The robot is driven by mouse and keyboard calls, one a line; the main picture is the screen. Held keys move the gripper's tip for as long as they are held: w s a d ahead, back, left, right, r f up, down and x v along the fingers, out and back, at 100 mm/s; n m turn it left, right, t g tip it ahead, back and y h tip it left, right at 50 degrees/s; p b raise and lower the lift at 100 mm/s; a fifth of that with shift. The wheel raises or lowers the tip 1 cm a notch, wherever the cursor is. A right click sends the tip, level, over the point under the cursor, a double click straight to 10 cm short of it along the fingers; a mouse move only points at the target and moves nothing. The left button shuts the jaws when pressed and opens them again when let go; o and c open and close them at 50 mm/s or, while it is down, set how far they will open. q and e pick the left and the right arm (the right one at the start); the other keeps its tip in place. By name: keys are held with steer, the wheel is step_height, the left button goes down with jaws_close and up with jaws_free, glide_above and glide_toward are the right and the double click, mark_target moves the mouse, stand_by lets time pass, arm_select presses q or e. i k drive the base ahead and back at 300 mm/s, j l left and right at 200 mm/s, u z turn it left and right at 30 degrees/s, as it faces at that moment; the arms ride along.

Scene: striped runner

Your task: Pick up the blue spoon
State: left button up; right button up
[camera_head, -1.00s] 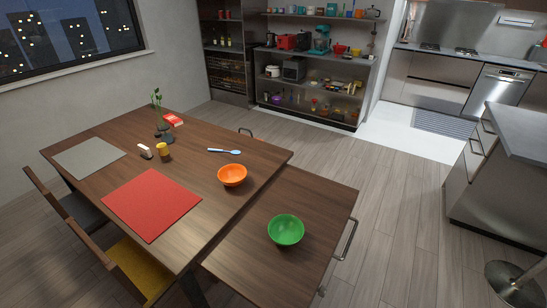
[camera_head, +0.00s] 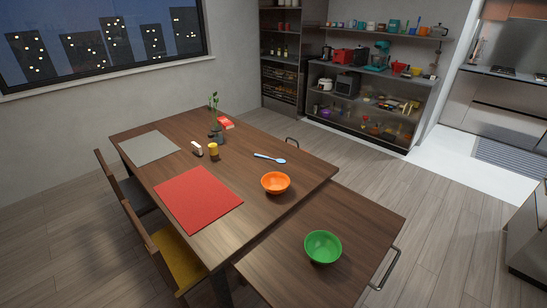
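The blue spoon (camera_head: 269,158) lies flat on the brown wooden table (camera_head: 255,205), near its far right edge. Its bowl end points right, and nothing touches it. An orange bowl (camera_head: 275,183) stands on the table just in front of it. Neither of my grippers is in view.
A lower side table holds a green bowl (camera_head: 322,247).

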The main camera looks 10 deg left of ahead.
mark_target(279, 160)
steer(key=i+l+u, duration=0.15)
steer(key=l, duration=0.15)
steer(key=i+l+u, duration=0.55)
steer(key=l, duration=0.4)
steer(key=i+l+u, duration=0.15)
steer(key=l+u, duration=0.25)
steer(key=l, duration=0.4)
steer(key=i+l+u, duration=0.1)
steer(key=l+u, duration=0.3)
steer(key=l, duration=0.5)
steer(key=l+u, duration=0.4)
steer(key=l, duration=0.55)
steer(key=k+l+u, duration=0.2)
steer(key=l+u, duration=0.2)
steer(key=l, duration=0.45)
steer(key=i+l+u, duration=0.15)
steer(key=l+u, duration=0.15)
steer(key=l, duration=0.35)
steer(key=l+u, duration=0.35)
steer(key=l, duration=0.3)
steer(key=l+u, duration=0.3)
steer(key=l, duration=0.4)
steer(key=k+l+u, duration=0.1)
steer(key=l+u, duration=0.2)
steer(key=l, duration=0.4)
steer(key=k+l+u, duration=0.15)
steer(key=l+u, duration=0.2)
steer(key=l, duration=0.3)
